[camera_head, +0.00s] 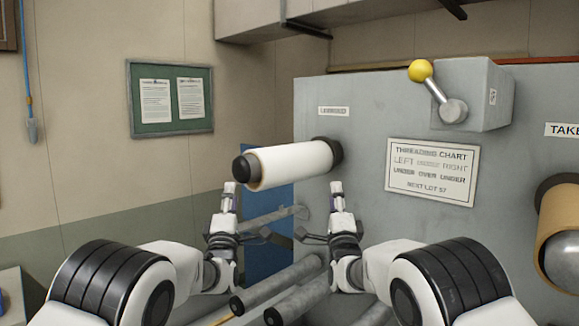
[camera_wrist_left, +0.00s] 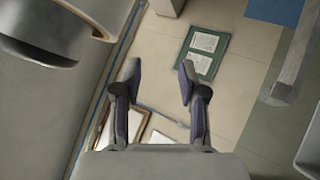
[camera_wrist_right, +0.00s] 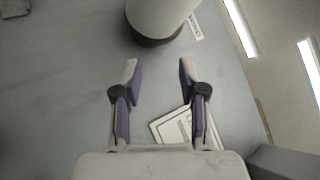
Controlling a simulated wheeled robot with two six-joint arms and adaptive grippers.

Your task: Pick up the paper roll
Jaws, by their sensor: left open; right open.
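The white paper roll (camera_head: 293,163) sits level on a shaft that sticks out from the grey machine panel. A dark core end (camera_head: 243,168) faces left, and a dark flange (camera_head: 329,152) is at its panel end. My left gripper (camera_head: 230,188) is open and empty, just below the roll's left end. My right gripper (camera_head: 337,188) is open and empty, below the roll's right end near the panel. In the right wrist view the roll (camera_wrist_right: 160,14) is at the top, beyond the open fingers (camera_wrist_right: 158,70). In the left wrist view the fingers (camera_wrist_left: 160,72) hold nothing.
Grey rollers (camera_head: 283,284) stick out below, between my arms. A yellow-knobbed lever (camera_head: 421,71) and a threading chart (camera_head: 432,171) are on the panel. A brown roll (camera_head: 557,222) is at far right. A green notice board (camera_head: 171,98) hangs on the wall behind.

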